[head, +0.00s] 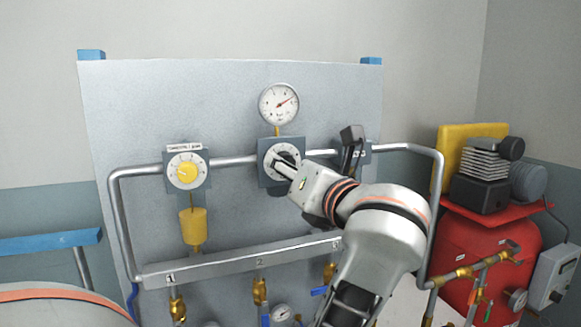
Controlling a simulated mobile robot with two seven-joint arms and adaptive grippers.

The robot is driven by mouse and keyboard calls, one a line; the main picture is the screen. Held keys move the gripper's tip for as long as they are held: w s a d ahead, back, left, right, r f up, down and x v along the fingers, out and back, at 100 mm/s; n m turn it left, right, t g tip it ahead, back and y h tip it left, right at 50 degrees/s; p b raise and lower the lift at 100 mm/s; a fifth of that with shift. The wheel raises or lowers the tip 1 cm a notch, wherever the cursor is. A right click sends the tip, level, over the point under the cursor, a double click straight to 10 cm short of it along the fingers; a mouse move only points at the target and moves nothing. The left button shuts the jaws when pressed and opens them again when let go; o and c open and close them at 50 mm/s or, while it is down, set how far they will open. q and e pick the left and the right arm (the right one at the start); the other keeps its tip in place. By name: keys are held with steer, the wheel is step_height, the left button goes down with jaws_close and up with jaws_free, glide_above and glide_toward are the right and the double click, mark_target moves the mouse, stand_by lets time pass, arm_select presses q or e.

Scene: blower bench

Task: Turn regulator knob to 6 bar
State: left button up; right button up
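The regulator knob's dial (268,157) is a white scaled disc on a dark square block in the middle of the grey panel. A dark knob part shows at its centre. My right gripper (284,165) reaches the knob from the lower right and covers the lower right of the dial. Its fingertips are at the knob, but I cannot tell whether they are closed on it. The pressure gauge (278,104) above has its needle pointing right and slightly up; its numbers are too small to read. My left gripper is out of view.
A labelled dial with a yellow centre (187,172) sits left, above a yellow bowl (193,228). A black lever (351,146) stands just right of my gripper. Pipes and a manifold bar (225,262) with brass valves run below. A red tank compressor (485,250) stands at right.

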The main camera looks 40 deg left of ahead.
steer(key=shift+s+d+f, duration=0.1)
steer(key=shift+s+d, duration=0.05)
arm_select(q)
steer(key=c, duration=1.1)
steer(key=shift+b, duration=0.3)
arm_select(e)
steer(key=shift+f, duration=0.15)
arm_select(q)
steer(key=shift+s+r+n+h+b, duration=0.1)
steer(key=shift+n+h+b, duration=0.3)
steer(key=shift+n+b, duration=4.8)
arm_select(e)
step_height(320, 180, down, 7)
steer(key=a+p, duration=0.1)
steer(key=p, duration=0.1)
steer(key=shift+a, duration=0.4)
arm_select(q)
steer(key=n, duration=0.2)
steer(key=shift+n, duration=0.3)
